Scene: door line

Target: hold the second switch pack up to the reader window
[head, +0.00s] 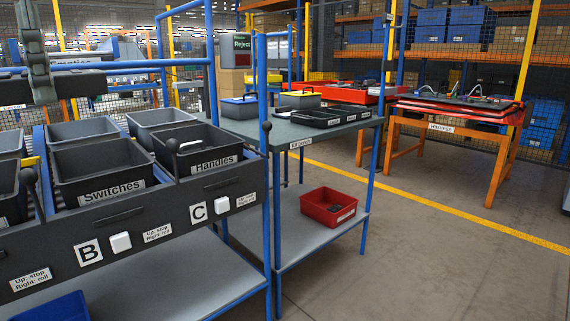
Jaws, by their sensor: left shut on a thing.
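My left gripper (43,88) hangs down at the upper left of the head view, high in front of the far bins. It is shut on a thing. The thing is too small and dark against the background for me to make out its shape or label. A dark bin (80,162) labelled "Switches" stands at the left on the sloped rack, below and to the right of the gripper. I cannot make out any switch pack in it. I cannot pick out the reader window. My right gripper is not in view.
A dark bin (207,170) labelled "Handles" stands beside the Switches bin. Blue posts (265,230) and upright black levers edge the rack. A grey table (285,137) carries trays and boxes; a red bin (329,206) is on its lower shelf. Open floor (430,260) lies at the right.

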